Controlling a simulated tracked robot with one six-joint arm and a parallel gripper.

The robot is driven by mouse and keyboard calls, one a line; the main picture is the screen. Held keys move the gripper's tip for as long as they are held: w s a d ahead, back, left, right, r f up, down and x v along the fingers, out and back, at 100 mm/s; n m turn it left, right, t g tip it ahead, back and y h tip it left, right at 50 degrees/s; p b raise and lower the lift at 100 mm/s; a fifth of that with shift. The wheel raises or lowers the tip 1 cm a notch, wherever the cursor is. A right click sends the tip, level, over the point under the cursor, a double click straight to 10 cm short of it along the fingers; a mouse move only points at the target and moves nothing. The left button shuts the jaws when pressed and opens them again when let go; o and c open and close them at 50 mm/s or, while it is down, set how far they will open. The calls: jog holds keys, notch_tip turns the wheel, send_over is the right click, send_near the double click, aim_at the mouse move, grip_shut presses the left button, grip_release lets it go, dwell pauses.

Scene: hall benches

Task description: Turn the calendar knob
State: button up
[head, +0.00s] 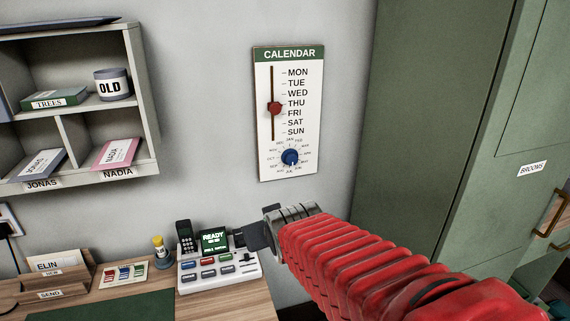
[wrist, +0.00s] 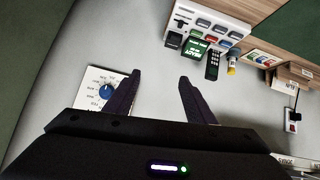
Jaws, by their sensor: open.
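The white calendar board (head: 264,154) with a green header hangs on the grey wall. Its blue round knob (head: 290,157) sits low on the board inside a ring of small month labels. A light mark shows at the knob's lower edge. A red slider (head: 274,108) stands near THU in the slot above. In the wrist view my gripper (wrist: 160,76) is open and empty. The knob (wrist: 106,91) lies left of the fingers, apart from them; the board is partly hidden by my gripper.
A control device (head: 218,271) with coloured buttons and a phone stands on the wooden desk (head: 226,305). A shelf (head: 148,110) is on the wall at left. A green cabinet (head: 440,120) rises right of the board. The wall around the board is bare.

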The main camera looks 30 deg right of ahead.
jog(key=w+d+t+h, duration=0.2)
jog(key=w+d+t, duration=0.1)
jog(key=w+d, duration=0.55)
jog(key=t, duration=0.5)
send_near(292, 162)
jog(key=shift+r+v, duration=0.15)
jog(key=shift+v, duration=1.05)
jog(key=shift+r+v, duration=0.15)
jog(key=shift+v, duration=1.05)
jog(key=shift+w+a, duration=0.15)
jog(key=x, duration=1.3)
jog(key=shift+w+d+f, duration=0.2)
jog(key=shift+d, duration=0.1)
jog(key=shift+c, duration=0.5)
